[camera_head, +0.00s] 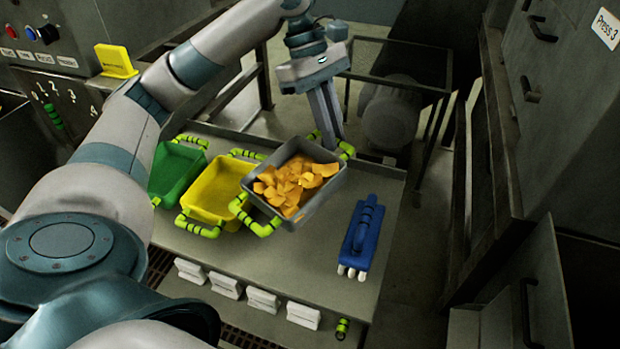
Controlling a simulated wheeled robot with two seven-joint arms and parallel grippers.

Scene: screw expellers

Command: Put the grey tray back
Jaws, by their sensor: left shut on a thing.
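The grey tray (337,185) holds orange-yellow chips and has bright yellow-green handles at its near-left and far sides. It sits at or just above the metal table, tilted in the picture; I cannot tell whether it touches the surface. My left gripper (335,145) comes down from above at the tray's far side, shut on the far handle. The fingertips are partly hidden by the tray's rim. My right gripper is out of view.
A yellow tray (212,190) and a green tray (175,170) stand to the left on the table (330,265). A blue brush-like tool (362,237) lies to the right. White blocks (263,300) line the front below. A cabinet (560,110) stands at the right.

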